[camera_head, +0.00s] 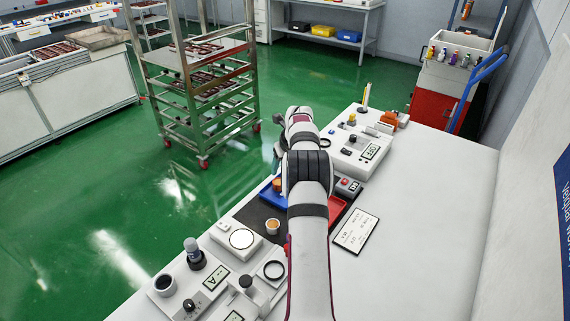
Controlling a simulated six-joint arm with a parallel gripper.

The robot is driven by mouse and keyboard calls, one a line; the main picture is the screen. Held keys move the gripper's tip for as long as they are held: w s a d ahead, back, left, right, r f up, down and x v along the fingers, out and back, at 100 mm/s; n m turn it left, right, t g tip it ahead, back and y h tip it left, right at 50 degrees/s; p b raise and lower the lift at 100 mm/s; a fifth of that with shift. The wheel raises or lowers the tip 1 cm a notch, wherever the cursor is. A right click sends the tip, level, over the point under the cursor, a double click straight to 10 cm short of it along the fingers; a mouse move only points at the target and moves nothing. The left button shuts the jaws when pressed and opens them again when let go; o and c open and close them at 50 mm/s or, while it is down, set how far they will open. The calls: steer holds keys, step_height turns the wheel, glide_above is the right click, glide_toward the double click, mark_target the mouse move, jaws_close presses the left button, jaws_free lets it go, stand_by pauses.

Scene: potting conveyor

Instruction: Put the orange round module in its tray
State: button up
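A small round orange piece (277,184) shows just left of my arm, at the blue tray (270,198); I cannot tell whether it rests in the tray. A second round piece, pale with an orange-tan top (272,226), stands on the dark mat (252,214) in front of the blue tray. A red tray (337,208) shows partly to the right of my arm. My arm crosses over the middle of the bench and covers part of both trays.
Instruments with displays (362,147) stand behind on the bench. A label card (356,231) lies to the right. The white bench top (430,220) further right is clear.

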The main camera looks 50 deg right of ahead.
steer(key=a+r+n+y, duration=0.1)
steer(key=a+r+n, duration=0.35)
steer(key=a, duration=0.55)
steer(key=a+r+n+g+y, duration=0.1)
steer(key=a+r+n, duration=0.4)
steer(key=a, duration=0.4)
steer(key=a+r+n+y, duration=0.1)
steer(key=a+r+n, duration=0.4)
steer(key=a, duration=0.5)
steer(key=s+a+n+g, duration=0.2)
steer(key=s+a+n, duration=1.1)
steer(key=a, duration=0.4)
steer(key=s+a+f+n, duration=0.1)
steer(key=s+a+n, duration=0.2)
steer(key=s, duration=0.3)
steer(key=s+a+f+n+g+y, duration=0.1)
steer(key=s+a+f+n, duration=0.1)
steer(key=s+n, duration=0.4)
steer(key=shift+s+a+f, duration=0.3)
steer(key=shift+s+a, duration=0.25)
steer(key=shift+s, duration=0.1)
